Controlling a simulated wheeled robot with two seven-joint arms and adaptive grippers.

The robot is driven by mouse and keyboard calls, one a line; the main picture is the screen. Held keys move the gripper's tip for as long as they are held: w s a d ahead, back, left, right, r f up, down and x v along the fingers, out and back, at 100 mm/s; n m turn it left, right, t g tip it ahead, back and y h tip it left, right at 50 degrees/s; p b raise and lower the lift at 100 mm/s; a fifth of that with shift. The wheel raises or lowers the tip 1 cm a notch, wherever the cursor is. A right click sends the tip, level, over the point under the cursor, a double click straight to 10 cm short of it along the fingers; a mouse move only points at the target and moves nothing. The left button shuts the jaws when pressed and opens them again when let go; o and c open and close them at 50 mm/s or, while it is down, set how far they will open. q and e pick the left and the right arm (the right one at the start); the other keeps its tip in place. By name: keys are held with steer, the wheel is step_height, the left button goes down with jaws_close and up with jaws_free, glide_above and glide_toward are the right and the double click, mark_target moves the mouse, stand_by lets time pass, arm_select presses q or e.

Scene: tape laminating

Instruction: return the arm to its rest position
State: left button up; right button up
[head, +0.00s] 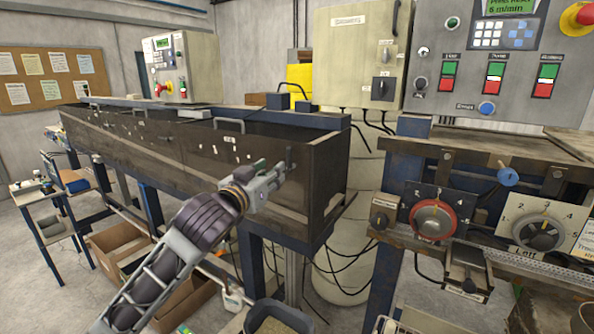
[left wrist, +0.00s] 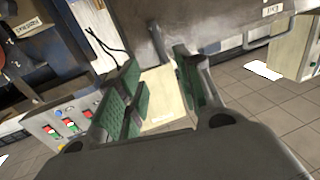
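My left gripper (head: 278,176) reaches in from the lower left and hangs in front of the right end of the long dark metal trough (head: 225,150). In the left wrist view my left gripper (left wrist: 158,78) has its two green-padded fingers apart, with nothing between them. Whether the gripper touches the trough cannot be told; it overlaps its front wall in the head view. My right gripper does not show in either view.
The machine at right carries a red dial (head: 435,219), a grey dial (head: 538,233) and a control panel (head: 500,60). Below the trough are a cardboard box (head: 122,243) and a grey bin (head: 278,318). Cables hang behind. Bare floor shows at left.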

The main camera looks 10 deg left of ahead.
arm_select(q)
steer(key=shift+f, duration=0.1)
steer(key=s+f+g+y, duration=0.1)
steer(key=s+f+g, duration=0.3)
steer(key=f, duration=1)
steer(key=s+f+g+y, duration=0.1)
steer(key=s+f+g, duration=0.25)
steer(key=f, duration=0.95)
steer(key=s+a+f+g, duration=0.2)
steer(key=s+f+g, duration=0.5)
steer(key=s+f, duration=1.3)
steer(key=s+f+g, duration=0.1)
steer(key=s+f, duration=0.1)
steer(key=f, duration=1.5)
steer(key=s+f, duration=0.3)
steer(key=f, duration=1.3)
steer(key=s+a+f, duration=0.2)
steer(key=s+f, duration=0.7)
steer(key=s, duration=0.1)
steer(key=s+a+f+g, duration=0.1)
steer(key=s+a+f, duration=0.1)
steer(key=s+f, duration=0.7)
steer(key=shift+s+a+f+y, duration=0.3)
steer(key=shift+s+y, duration=0.1)
steer(key=shift+s, duration=0.6)
